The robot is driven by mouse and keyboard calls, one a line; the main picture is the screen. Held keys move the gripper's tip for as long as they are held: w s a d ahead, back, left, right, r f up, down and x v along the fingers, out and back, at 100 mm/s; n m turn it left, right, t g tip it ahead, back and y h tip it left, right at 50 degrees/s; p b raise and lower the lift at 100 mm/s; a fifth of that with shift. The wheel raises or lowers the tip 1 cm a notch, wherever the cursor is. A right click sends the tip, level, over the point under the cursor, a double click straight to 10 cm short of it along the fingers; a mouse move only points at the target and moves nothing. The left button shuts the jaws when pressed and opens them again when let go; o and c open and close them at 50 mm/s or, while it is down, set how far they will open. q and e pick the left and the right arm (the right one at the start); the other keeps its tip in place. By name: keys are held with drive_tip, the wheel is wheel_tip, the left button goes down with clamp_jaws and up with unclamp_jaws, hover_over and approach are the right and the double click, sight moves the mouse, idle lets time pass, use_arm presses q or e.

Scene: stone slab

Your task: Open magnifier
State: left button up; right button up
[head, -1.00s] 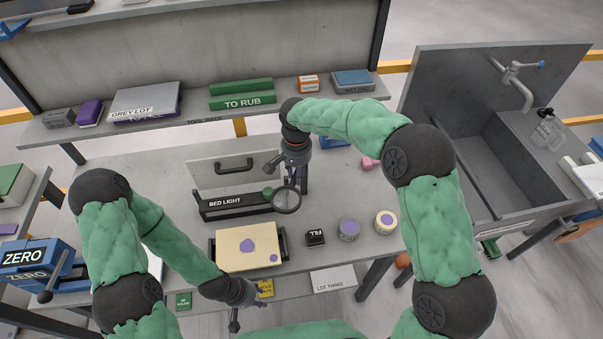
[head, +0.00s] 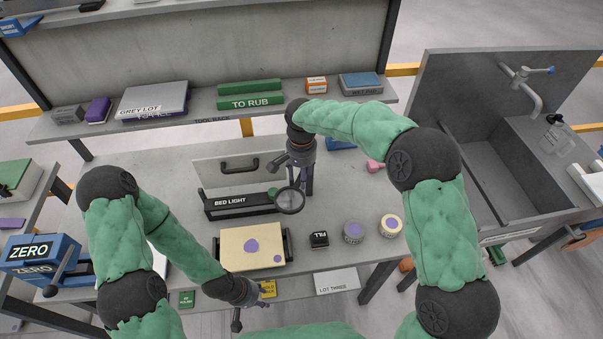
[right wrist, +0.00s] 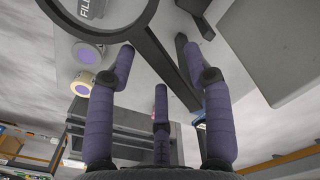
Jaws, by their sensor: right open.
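The magnifier (head: 290,200) is a round lens in a dark rim, at the right end of the black bed light (head: 236,202). In the right wrist view its dark ring (right wrist: 146,17) fills the top left, and a dark arm runs from it down to the right. My right gripper (head: 292,172) is open just behind the lens. Its purple fingers show in the right wrist view (right wrist: 158,60), spread around that arm; contact cannot be told. My left gripper (head: 238,312) is low at the front edge of the bench, and its opening is unclear.
A cream block with purple spots (head: 252,246) sits in front of the bed light. A black FILL box (head: 319,240) and two round tins (head: 353,233) stand to its right. A shelf of boxes (head: 220,120) runs behind. A sink (head: 485,165) is at the right.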

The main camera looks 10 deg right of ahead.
wheel_tip(320, 180, up, 12)
idle(0.6)
drive_tip(key=shift+f, duration=0.1)
idle(0.4)
